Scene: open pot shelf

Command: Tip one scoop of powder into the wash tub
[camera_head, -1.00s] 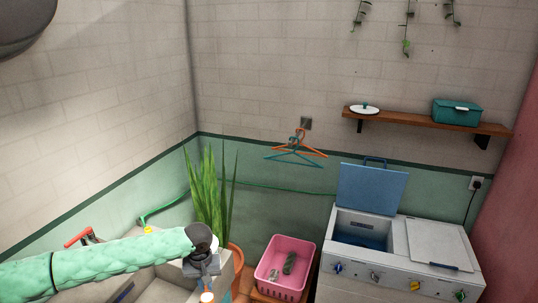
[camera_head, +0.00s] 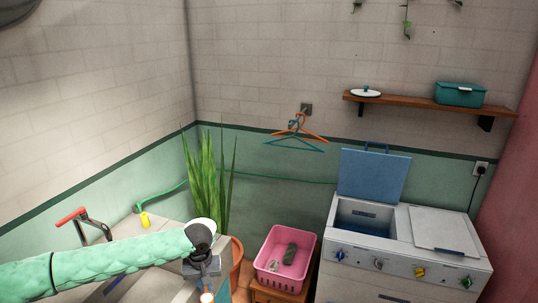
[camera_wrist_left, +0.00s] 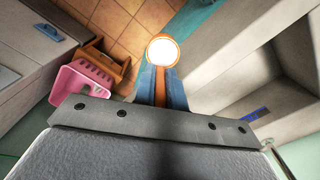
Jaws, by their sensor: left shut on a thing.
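My left gripper (camera_head: 206,283) is low in the head view, at the end of my green-sleeved arm. In the left wrist view its blue fingers (camera_wrist_left: 160,88) are shut on the orange handle of a scoop (camera_wrist_left: 163,50). The scoop's round bowl looks filled with white powder and appears level. Its bowl also shows in the head view (camera_head: 207,297), cut close to the bottom edge. The wash tub (camera_head: 364,219) is the open left well of the white washing machine, well right of my gripper. Its blue lid (camera_head: 373,176) stands up. My right gripper is not in view.
A sink with a red-handled tap (camera_head: 70,216) is at left. A shelf (camera_head: 425,102) holds a teal box (camera_head: 460,94) and a white lid (camera_head: 366,92).

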